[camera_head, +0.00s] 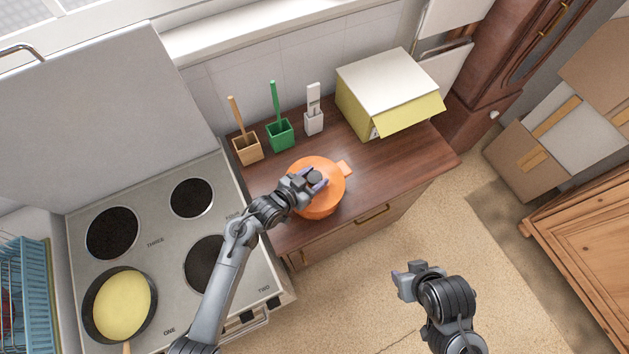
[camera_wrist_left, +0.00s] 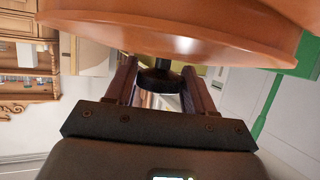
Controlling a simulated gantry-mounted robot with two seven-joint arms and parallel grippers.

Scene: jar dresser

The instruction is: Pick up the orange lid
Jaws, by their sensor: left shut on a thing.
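The orange lid (camera_head: 327,168) is on or just over the orange pot (camera_head: 322,212) on the wooden dresser top; I cannot tell whether there is a gap between them. My left gripper (camera_head: 319,180) is over the middle of the lid. In the left wrist view the lid (camera_wrist_left: 180,28) fills the top, and its dark knob (camera_wrist_left: 160,80) sits between the two fingers (camera_wrist_left: 160,90), which are shut on it. My right gripper (camera_head: 398,282) is over the floor in front of the dresser, away from the lid; its jaw opening is not clear.
Brown (camera_head: 246,149), green (camera_head: 280,135) and white (camera_head: 314,123) holders stand behind the pot. A yellow box with a white top (camera_head: 388,78) is at the back right. A stove (camera_head: 160,215) with a pan (camera_head: 90,320) is at the left. The dresser's right part (camera_head: 405,165) is clear.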

